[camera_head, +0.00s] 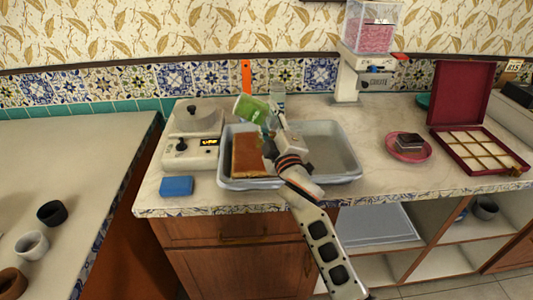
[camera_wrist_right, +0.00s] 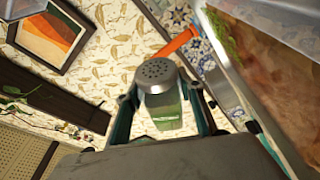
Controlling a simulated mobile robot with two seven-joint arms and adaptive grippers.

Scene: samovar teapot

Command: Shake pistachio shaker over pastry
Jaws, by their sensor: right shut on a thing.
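My right gripper (camera_head: 266,125) reaches up over the metal tray (camera_head: 340,179) and is shut on the pistachio shaker (camera_head: 250,108), a tilted green container above the tray's back left part. In the right wrist view, the shaker (camera_wrist_right: 165,111) sits between the two fingers, with its perforated metal lid (camera_wrist_right: 157,74) showing and green contents below. The brown pastry (camera_head: 247,157) lies in the left part of the tray. It also shows in the wrist view (camera_wrist_right: 275,75), with some green along one edge. My left gripper is not in view.
A kitchen scale (camera_head: 194,135) and a blue block (camera_head: 176,186) are left of the tray. An orange-handled tool (camera_head: 246,77) stands behind. A dispenser (camera_head: 368,55), a pink plate (camera_head: 424,154) and an open maroon box (camera_head: 463,140) are to the right. The tray's right half looks empty.

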